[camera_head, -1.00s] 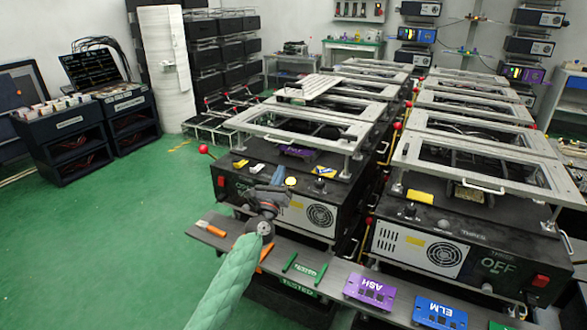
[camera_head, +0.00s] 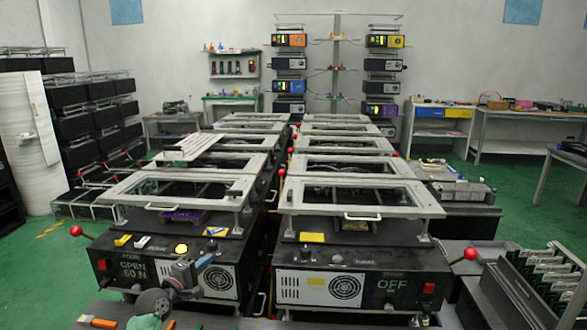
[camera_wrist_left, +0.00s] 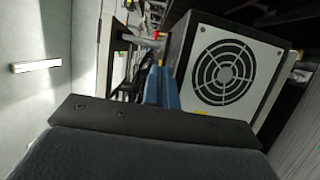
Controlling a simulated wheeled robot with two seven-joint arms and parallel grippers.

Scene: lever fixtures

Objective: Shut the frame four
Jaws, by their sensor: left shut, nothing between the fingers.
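Frame four is the front left fixture, a black box with a grey metal frame (camera_head: 180,191) raised on posts above it. Its front panel (camera_head: 128,271) reads "OPEN 60 N". A lever with a red ball (camera_head: 76,231) sticks out at its left side. My left gripper (camera_head: 203,262) is shut and empty, with blue fingers in front of the box near its fan panel (camera_head: 219,281). In the left wrist view the blue fingers (camera_wrist_left: 160,88) show beside the fan panel (camera_wrist_left: 228,72); whether they touch it I cannot tell. My right gripper is out of view.
The neighbouring fixture reads "OFF" (camera_head: 390,286), with its own red-ball lever (camera_head: 470,254) at the right. More fixtures stand in rows behind. A rack of green boards (camera_head: 550,275) is at the lower right. Green floor (camera_head: 40,260) is clear at the left.

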